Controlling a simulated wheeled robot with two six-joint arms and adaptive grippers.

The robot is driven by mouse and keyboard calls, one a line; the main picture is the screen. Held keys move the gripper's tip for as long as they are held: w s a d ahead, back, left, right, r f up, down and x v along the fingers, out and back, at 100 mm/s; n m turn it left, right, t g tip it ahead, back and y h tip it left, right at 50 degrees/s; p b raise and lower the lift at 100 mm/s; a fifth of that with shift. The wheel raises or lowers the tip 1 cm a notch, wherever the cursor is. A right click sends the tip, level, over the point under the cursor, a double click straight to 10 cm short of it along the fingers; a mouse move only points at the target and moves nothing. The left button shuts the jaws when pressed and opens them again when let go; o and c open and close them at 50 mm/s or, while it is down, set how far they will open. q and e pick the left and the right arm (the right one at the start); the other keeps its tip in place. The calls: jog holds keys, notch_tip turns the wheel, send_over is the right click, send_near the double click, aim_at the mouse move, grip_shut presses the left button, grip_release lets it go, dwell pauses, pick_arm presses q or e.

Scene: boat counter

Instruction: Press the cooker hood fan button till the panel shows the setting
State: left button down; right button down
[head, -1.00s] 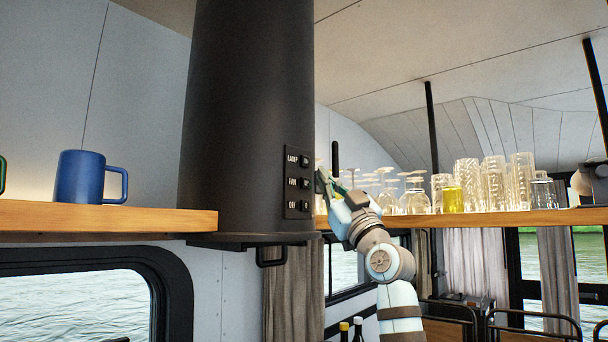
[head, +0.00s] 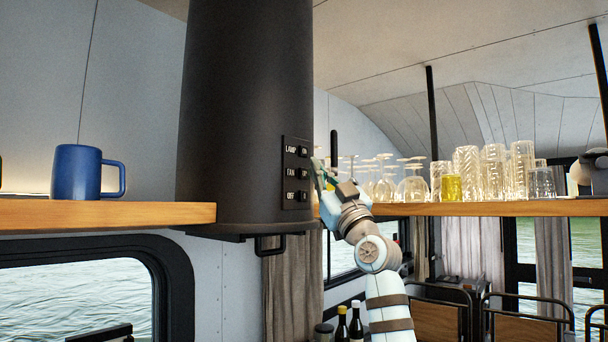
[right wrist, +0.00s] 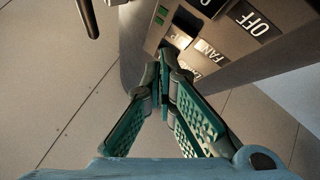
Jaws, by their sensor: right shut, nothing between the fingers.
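The cooker hood (head: 243,110) is a tall dark cylinder. Its black panel (head: 286,201) carries LAMP, FAN and OFF labels, each with a button beside it. The fan button (head: 303,173) is the middle one. My right gripper (head: 315,166) is shut and empty at the panel's right edge. In the right wrist view its closed teal fingers (right wrist: 167,62) end close to the FAN label (right wrist: 208,50) and fan button (right wrist: 178,38); I cannot tell whether they touch. Small green marks (right wrist: 160,15) show on a strip beside the buttons. My left gripper is out of view.
A wooden shelf (head: 110,214) with a blue mug (head: 76,172) lies left of the hood. Right of it, another shelf (head: 480,208) holds many glasses (head: 493,170) behind my arm. A handle (head: 270,246) hangs under the hood. Bottles (head: 356,322) stand below.

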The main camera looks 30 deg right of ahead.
dwell(0.7)
jog(key=shift+w+a+r+p, duration=0.1)
jog(key=shift+w+p, duration=0.35)
jog(key=shift+p, duration=0.05)
jog(key=shift+w+a, duration=0.15)
jog(key=shift+w, duration=0.25)
dwell(0.6)
jog(key=shift+s+f+b, duration=0.2)
jog(key=shift+s+b, duration=0.4)
jog(key=shift+b, duration=0.2)
jog(key=shift+s+d+r, duration=0.1)
jog(key=shift+s+d, duration=0.05)
jog(key=shift+d, duration=0.05)
